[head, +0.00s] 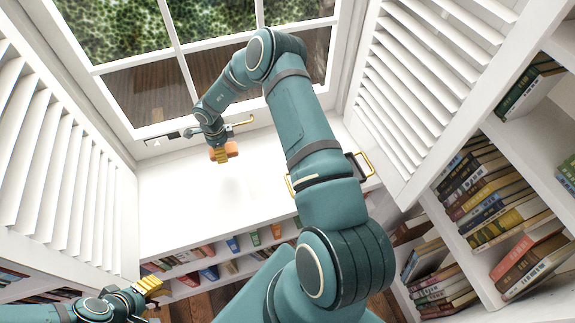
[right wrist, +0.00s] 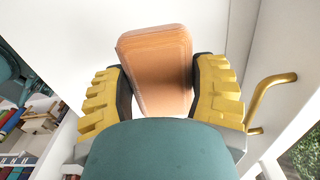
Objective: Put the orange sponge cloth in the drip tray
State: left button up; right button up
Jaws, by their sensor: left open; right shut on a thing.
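The orange sponge cloth (head: 231,149) is held in my right gripper (head: 221,154) above the white window sill. In the right wrist view the cloth (right wrist: 157,68) stands between the two yellow-padded fingers of my right gripper (right wrist: 160,85). A dark tray with gold handles (head: 352,170), which looks like the drip tray, sits on the right part of the sill. My right arm hides most of it, so I cannot see inside it. My left gripper (head: 150,287) is open and empty at the lower left, away from both.
The white sill (head: 185,210) is clear on its left and middle. A gold window handle (head: 242,122) sticks out close behind my right gripper. Louvred shutters (head: 60,150) flank the sill. Bookshelves (head: 500,150) stand at the right, and books line shelves below the sill.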

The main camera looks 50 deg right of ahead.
jog(key=s+d+b, duration=0.2)
jog(key=s+d, duration=1.3)
jog(key=s+d+r+b, duration=0.1)
jog(key=s+d, duration=0.2)
jog(key=s, duration=0.5)
jog(key=s+d+r+b, duration=0.1)
jog(key=s+d+r, duration=0.1)
jog(key=s, duration=0.6)
jog(key=shift+n, duration=0.4)
jog(key=f+b, duration=0.1)
jog(key=f, duration=0.2)
jog(key=f+b, duration=0.1)
jog(key=f, duration=0.2)
jog(key=f+b, duration=0.1)
jog(key=f, duration=0.3)
jog(key=shift+d+b, duration=0.25)
jog(key=shift+b, duration=0.15)
jog(key=shift+s, duration=0.1)
jog(key=o, duration=1.2)
jog(key=shift+f, duration=0.1)
jog(key=shift+o, duration=0.2)
